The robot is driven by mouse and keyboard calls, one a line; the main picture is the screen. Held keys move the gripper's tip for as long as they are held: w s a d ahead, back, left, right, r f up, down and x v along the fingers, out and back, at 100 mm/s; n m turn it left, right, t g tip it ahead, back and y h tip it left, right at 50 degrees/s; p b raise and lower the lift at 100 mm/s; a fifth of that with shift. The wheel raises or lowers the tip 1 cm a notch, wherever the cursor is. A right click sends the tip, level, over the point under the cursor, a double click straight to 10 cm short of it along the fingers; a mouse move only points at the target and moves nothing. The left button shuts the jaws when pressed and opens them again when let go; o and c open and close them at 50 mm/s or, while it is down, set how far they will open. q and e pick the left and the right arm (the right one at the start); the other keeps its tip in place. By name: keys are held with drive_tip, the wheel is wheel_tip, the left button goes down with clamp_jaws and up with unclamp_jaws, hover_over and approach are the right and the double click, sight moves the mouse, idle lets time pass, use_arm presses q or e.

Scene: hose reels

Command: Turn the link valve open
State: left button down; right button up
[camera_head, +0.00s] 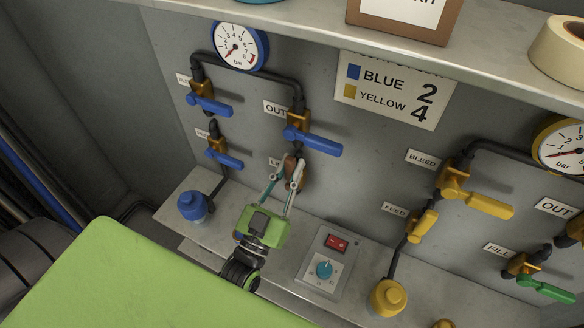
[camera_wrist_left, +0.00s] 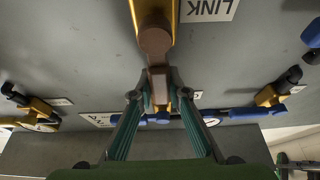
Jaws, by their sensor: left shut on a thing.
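The link valve (camera_wrist_left: 155,14) has a brass-coloured body and a brown lever (camera_wrist_left: 155,46). It sits on the grey panel by the LINK label (camera_wrist_left: 208,9), which is upside down in the left wrist view. The lever points from the body towards my gripper. My left gripper (camera_wrist_left: 160,97) is shut on the lever's end, one finger on each side. In the head view the left gripper (camera_head: 284,177) reaches up to the valve, and its fingers partly hide the valve and its label. My right gripper is not in view.
Blue-handled valves (camera_head: 313,142) stand just above and to the left. A switch box (camera_head: 326,265) and a blue knob (camera_head: 193,206) are on the ledge below. Yellow valves (camera_head: 478,200) and a green-handled one (camera_head: 545,290) are on the right. A shelf (camera_head: 300,33) runs above.

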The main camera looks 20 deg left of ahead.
use_arm(q)
drive_tip(key=shift+f, duration=0.1)
drive_tip(key=c, duration=1.9)
unclamp_jaws()
drive_tip(key=v, duration=1.2)
